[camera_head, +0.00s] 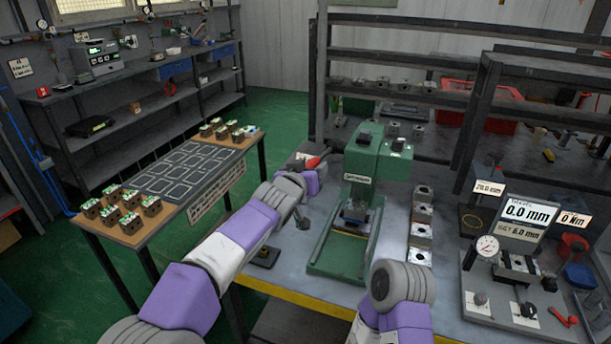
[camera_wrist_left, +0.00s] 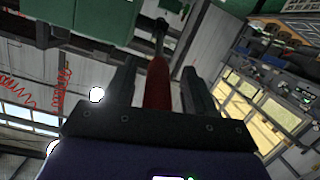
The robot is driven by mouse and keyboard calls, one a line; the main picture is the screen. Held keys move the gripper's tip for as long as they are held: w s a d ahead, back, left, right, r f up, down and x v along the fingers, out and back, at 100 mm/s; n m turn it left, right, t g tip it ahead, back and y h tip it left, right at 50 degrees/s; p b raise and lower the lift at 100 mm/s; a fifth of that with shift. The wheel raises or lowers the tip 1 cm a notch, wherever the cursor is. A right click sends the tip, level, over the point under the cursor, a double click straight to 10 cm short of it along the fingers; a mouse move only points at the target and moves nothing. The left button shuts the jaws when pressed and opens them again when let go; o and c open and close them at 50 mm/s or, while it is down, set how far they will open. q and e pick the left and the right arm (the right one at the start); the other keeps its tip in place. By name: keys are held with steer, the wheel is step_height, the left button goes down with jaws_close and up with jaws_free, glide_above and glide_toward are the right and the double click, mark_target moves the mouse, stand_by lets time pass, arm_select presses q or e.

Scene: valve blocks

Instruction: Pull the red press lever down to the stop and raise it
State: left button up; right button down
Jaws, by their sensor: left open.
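The green press (camera_head: 365,185) stands on the bench, with a metal valve block (camera_head: 353,212) under its ram. Its red lever (camera_head: 313,162) sticks out from the press's left side. My left gripper (camera_head: 319,167) is at the red grip and partly hides it. In the left wrist view the red lever (camera_wrist_left: 158,85) lies between the two dark fingers of my open left gripper (camera_wrist_left: 160,78), with a gap visible on each side. The lever's dark rod (camera_wrist_left: 160,38) runs up toward the green press body (camera_wrist_left: 105,22). My right gripper is not in view; only part of my right arm shows.
Several metal blocks (camera_head: 421,236) stand in a row right of the press. A gauge stand (camera_head: 487,247) and displays (camera_head: 527,213) are farther right. A side table (camera_head: 130,236) with blocks is at left. Shelves (camera_head: 400,85) stand behind.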

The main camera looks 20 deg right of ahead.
arm_select(q)
steer(key=v, duration=0.6)
steer(key=shift+s+a, duration=0.2)
steer(key=shift+s, duration=0.15)
